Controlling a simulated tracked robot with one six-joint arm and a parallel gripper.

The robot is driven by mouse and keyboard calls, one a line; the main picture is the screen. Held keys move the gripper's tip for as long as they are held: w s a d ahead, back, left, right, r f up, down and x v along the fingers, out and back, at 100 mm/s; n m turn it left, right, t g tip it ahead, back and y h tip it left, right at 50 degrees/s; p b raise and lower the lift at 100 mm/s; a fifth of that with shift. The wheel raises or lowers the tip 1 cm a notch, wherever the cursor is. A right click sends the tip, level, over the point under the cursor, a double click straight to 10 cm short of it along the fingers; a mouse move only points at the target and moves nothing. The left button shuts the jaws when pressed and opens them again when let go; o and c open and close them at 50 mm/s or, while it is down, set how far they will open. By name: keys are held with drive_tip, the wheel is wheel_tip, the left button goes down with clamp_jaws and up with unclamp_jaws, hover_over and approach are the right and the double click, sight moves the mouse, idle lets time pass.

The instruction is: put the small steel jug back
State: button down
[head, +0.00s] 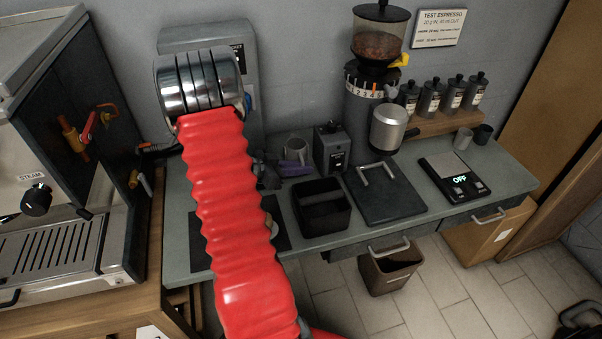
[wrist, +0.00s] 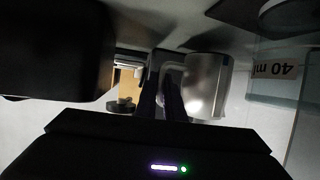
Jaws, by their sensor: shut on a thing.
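The small steel jug (head: 295,149) is at the back of the grey counter, left of a small dark grey box. In the wrist view the jug (wrist: 208,86) fills the right of centre, and its handle lies between my dark fingers. My gripper (head: 282,167) is shut on the jug at its handle; the fingers also show in the wrist view (wrist: 160,92). My red-sleeved arm hides part of the counter to the left. I cannot tell whether the jug's base touches the counter.
The grey box with a knob (head: 331,148) stands close right of the jug. A black open bin (head: 321,222) is in front. A grinder (head: 372,90), a dark tray (head: 384,205) and a scale (head: 455,188) are further right. An espresso machine (head: 60,215) is at left.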

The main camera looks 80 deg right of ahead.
drive_tip(key=shift+f, duration=0.7)
drive_tip(key=c, duration=1.9)
unclamp_jaws()
drive_tip(key=shift+f, duration=0.1)
drive_tip(key=shift+o, duration=0.2)
drive_tip(key=v, duration=1.2)
drive_tip(key=shift+w, duration=0.1)
